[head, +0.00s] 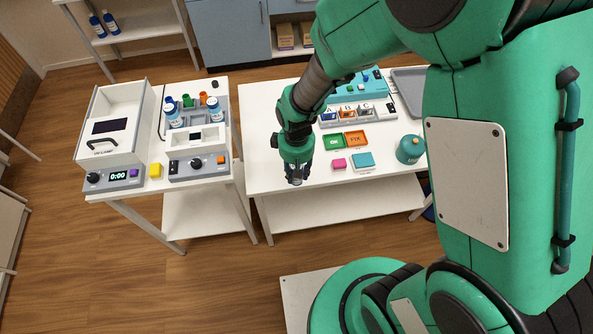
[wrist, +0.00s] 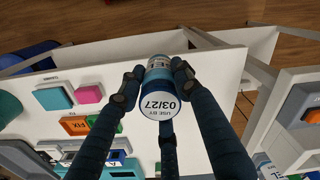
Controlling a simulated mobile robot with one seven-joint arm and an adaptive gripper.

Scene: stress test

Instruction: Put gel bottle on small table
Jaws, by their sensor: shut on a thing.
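My gripper (head: 297,178) is over the front edge of the wider right-hand table. In the wrist view my gripper (wrist: 155,75) has its dark fingers closed around a bottle. The bottle (wrist: 163,106) is white and blue, with a round white end marked "USE BY 03/27" facing the wrist camera. The narrower white table (head: 170,200) on the left appears to be the small table.
The left table bears a lamp box (head: 112,130), a yellow block (head: 155,171) and a grey rack (head: 200,140) with bottles. A gap separates it from the wider table (head: 262,140). That table holds green and orange trays (head: 356,138), a pink block (head: 339,163) and a teal round container (head: 410,149).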

